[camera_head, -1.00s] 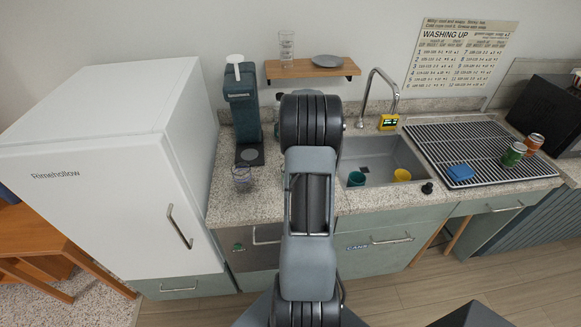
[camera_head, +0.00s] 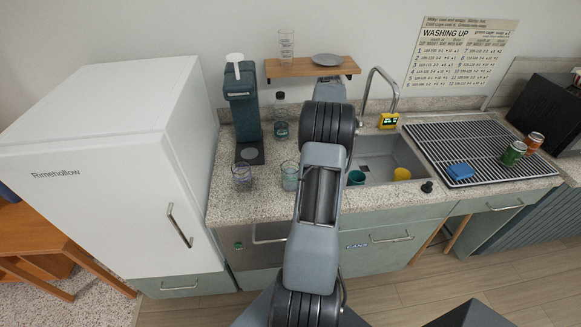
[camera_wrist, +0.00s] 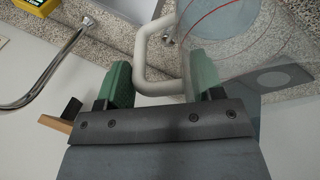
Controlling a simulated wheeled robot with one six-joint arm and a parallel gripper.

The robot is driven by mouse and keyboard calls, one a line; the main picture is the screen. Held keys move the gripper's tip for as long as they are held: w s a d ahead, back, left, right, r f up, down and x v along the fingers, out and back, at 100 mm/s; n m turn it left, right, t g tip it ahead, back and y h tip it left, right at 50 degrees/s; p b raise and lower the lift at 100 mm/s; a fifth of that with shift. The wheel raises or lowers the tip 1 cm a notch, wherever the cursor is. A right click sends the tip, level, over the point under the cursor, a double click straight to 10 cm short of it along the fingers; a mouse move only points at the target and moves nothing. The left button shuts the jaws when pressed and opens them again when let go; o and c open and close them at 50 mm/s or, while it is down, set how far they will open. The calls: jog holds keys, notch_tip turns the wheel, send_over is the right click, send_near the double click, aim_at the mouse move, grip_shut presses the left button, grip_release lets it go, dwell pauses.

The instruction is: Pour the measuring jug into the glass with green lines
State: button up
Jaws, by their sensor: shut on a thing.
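My gripper (camera_wrist: 160,82) has green finger pads and is shut on the pale handle (camera_wrist: 148,48) of the clear measuring jug (camera_wrist: 232,38). The jug has a thin red line and shows at the top right of the wrist view. In the head view my own arm hides the gripper and jug. A glass with a greenish tint (camera_head: 290,176) stands on the counter left of my arm; its lines are too small to read clearly. Another glass (camera_head: 242,177), with a purplish tint, stands to its left, in front of the coffee machine.
A dark-topped clear container (camera_head: 280,122) stands behind the glasses, beside the coffee machine (camera_head: 243,105). The sink (camera_head: 385,150) with a tap (camera_head: 372,85) lies right of my arm. A wall shelf (camera_head: 285,70) hangs above. The drying rack (camera_head: 450,135) holds cans and a sponge.

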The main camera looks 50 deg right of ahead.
jog(key=shift+s+d+r+y, duration=0.1)
jog(key=shift+s+d+y, duration=0.05)
jog(key=shift+d+y, duration=0.85)
jog(key=shift+d+f+y, duration=0.6)
jog(key=shift+d+y, duration=0.05)
jog(key=shift+y, duration=0.15)
jog(key=shift+f, duration=0.1)
jog(key=shift+s+d+f+t, duration=0.1)
jog(key=shift+s+f+t, duration=0.05)
jog(key=shift+t, duration=0.15)
